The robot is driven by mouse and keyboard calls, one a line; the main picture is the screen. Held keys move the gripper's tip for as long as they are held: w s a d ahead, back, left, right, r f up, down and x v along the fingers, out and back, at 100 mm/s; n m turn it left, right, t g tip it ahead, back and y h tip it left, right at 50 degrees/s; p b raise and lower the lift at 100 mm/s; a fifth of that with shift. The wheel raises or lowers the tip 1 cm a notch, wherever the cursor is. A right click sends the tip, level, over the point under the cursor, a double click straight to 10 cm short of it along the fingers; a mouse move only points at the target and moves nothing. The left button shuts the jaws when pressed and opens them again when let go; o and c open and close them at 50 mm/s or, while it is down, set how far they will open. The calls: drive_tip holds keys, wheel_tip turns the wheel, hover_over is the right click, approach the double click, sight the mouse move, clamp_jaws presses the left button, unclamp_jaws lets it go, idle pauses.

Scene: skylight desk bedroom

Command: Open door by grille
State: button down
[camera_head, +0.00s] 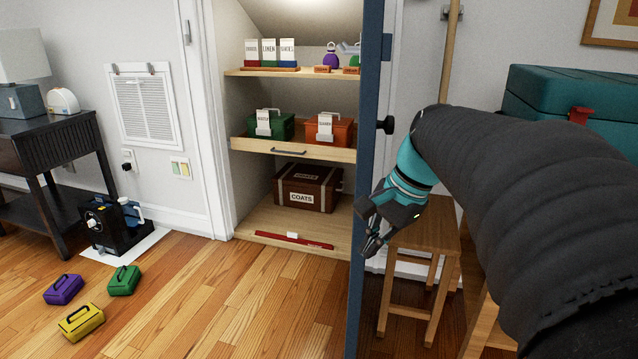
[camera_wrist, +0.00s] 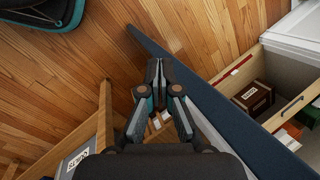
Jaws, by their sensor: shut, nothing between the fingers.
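The blue door (camera_head: 367,70) stands swung out from the closet, seen nearly edge-on in the head view. Its dark round knob (camera_head: 387,125) is on the right-hand face. The white wall grille (camera_head: 148,107) is left of the closet opening. My gripper (camera_head: 371,247) is shut and empty, low beside the door on its knob side; its fingertips overlap the door in the head view. In the wrist view, the shut fingers (camera_wrist: 158,66) are beside the door (camera_wrist: 235,118), which runs diagonally to their right. I cannot tell whether they touch it.
The open closet has shelves with labelled boxes and a brown coats box (camera_head: 307,187). A wooden stool (camera_head: 425,235) stands behind my gripper, right of the door. Purple, green and yellow cases (camera_head: 82,322) lie on the left floor. The floor before the closet is clear.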

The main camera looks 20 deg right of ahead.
drive_tip(key=w+d+r+m+t+y+p, duration=0.15)
drive_tip(key=w+d+r+m, duration=0.3)
drive_tip(key=d, duration=0.45)
drive_tip(key=w+d+r+m+g+y+p, duration=0.1)
drive_tip(key=w+d+r+m+y+p, duration=0.15)
drive_tip(key=d+m, duration=0.5)
drive_tip(key=w+a+f+n+b, duration=0.2)
drive_tip(key=w+a+f, duration=0.3)
drive_tip(key=a, duration=0.3)
drive_tip(key=shift+a+f+y, duration=0.3)
drive_tip(key=shift+f+y, duration=0.1)
drive_tip(key=shift+f, duration=0.3)
drive_tip(key=shift+a+t, duration=0.1)
drive_tip(key=shift+t, duration=0.15)
